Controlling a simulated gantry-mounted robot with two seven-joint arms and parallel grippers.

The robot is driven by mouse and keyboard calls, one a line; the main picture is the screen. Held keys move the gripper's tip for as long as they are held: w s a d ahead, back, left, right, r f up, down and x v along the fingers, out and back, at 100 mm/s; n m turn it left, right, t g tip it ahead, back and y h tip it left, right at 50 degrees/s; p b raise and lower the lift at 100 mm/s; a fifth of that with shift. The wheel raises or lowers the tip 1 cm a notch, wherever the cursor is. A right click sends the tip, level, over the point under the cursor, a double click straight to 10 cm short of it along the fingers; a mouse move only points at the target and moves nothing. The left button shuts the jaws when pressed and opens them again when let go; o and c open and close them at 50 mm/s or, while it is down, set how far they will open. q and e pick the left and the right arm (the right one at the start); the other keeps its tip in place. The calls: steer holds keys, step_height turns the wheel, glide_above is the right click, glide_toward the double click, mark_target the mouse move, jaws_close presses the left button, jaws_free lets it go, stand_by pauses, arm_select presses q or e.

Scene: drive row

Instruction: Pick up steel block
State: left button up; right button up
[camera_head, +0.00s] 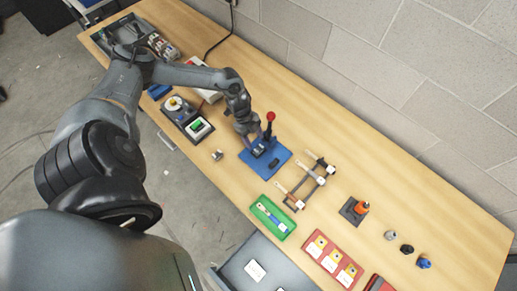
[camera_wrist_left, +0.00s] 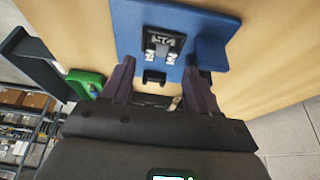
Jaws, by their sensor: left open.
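A small grey metallic piece (camera_head: 217,155) lies on the table left of the blue plate; it looks like the steel block, but it is too small to be sure. My left gripper (camera_head: 262,149) is above the blue plate (camera_head: 284,154), right of that piece and apart from it. In the left wrist view the fingers of this gripper (camera_wrist_left: 157,75) are open, facing the blue plate (camera_wrist_left: 127,30). A dark fitting with two silver parts (camera_wrist_left: 163,44) and a small black block (camera_wrist_left: 155,77) show ahead of and between them. My right gripper is not in view.
A red-knobbed lever (camera_head: 270,117) rises beside my left gripper. A rack with white tags (camera_head: 312,182), a green tray (camera_head: 272,217) and a red tray (camera_head: 333,259) stand to the right. The table along the wall is mostly clear.

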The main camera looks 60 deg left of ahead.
mark_target(259, 150)
arm_select(q)
steer(key=shift+p+x, duration=0.3)
steer(key=shift+x, duration=2.2)
steer(key=shift+w+d, duration=0.1)
steer(key=shift+w, duration=0.05)
steer(key=c, duration=1)
steer(key=shift+r, duration=0.15)
